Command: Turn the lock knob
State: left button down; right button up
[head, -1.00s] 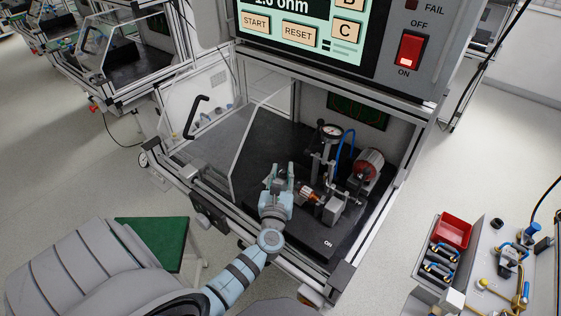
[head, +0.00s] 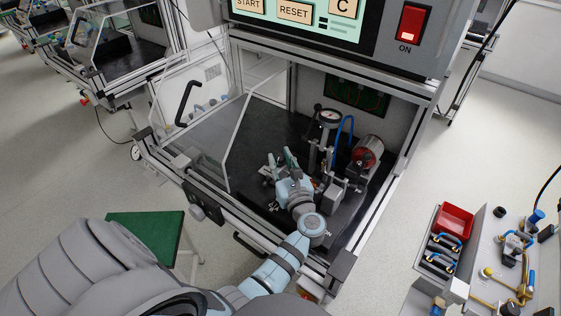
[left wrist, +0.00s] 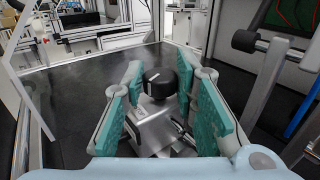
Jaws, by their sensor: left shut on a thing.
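The lock knob (left wrist: 160,84) is black with a white mark. It stands on a grey metal block (left wrist: 155,128) in the left wrist view. My left gripper (left wrist: 160,96) has its teal finger pads on either side of the knob and is shut on it. In the head view my left gripper (head: 283,160) reaches into the test bench from the front, its fingers pointing up and left. The knob is not clear there, with the gripper over it. My right gripper is in neither view.
Right of my gripper stand a dial gauge on a post (head: 328,118), a blue hose (head: 344,133) and a red-faced motor (head: 367,152). A clear guard panel (head: 225,120) is on the left. The dark bench floor (left wrist: 80,85) is bare left of the block.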

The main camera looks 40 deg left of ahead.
pick_arm(q)
jog(key=c, duration=1.3)
grip_release()
